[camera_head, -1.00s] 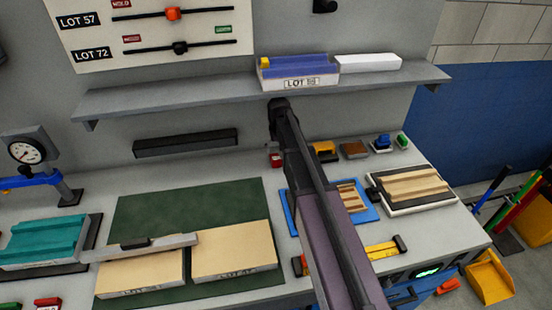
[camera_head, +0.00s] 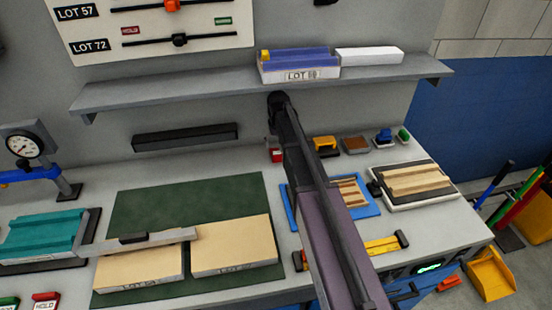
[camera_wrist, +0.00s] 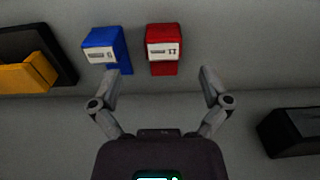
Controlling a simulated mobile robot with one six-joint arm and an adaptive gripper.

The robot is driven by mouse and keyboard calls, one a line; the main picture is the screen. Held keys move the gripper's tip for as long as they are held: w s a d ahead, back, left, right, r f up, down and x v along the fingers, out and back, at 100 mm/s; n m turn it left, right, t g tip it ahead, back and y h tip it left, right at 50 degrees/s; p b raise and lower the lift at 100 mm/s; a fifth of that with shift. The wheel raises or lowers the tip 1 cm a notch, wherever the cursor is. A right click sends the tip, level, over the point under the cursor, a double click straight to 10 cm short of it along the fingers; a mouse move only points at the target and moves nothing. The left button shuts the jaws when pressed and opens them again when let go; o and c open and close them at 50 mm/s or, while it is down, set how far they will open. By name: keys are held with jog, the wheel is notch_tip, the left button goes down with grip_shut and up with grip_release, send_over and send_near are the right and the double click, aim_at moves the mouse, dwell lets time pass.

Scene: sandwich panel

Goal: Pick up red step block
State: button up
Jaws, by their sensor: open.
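The red step block (camera_wrist: 163,48) has a white label and stands at the upper middle of the wrist view. In the head view the red block (camera_head: 276,155) shows beside my arm at the back of the bench. My gripper (camera_wrist: 160,84) is open and empty, its two fingers spread apart. The red block lies beyond the fingertips, roughly in line with the gap between them and slightly toward the left finger. A blue block (camera_wrist: 106,47) with a white label stands just left of it, near the left fingertip. My arm hides the blue block in the head view.
A yellow block in a black holder (camera_wrist: 30,66) is at the left of the wrist view, and a black bar (camera_wrist: 292,130) at the right. A shelf (camera_head: 180,84) overhangs the bench back. A blue tray (camera_head: 368,208) sits right of my arm; a green mat (camera_head: 190,203) lies left.

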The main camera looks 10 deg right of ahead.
aim_at(277, 153)
jog(key=shift+f, duration=0.35)
jog(key=shift+s+a+f+b, duration=0.1)
jog(key=shift+a+f+b, duration=0.05)
jog(key=shift+f+b, duration=2.4)
jog(key=shift+r, duration=0.1)
jog(key=c, duration=1.2)
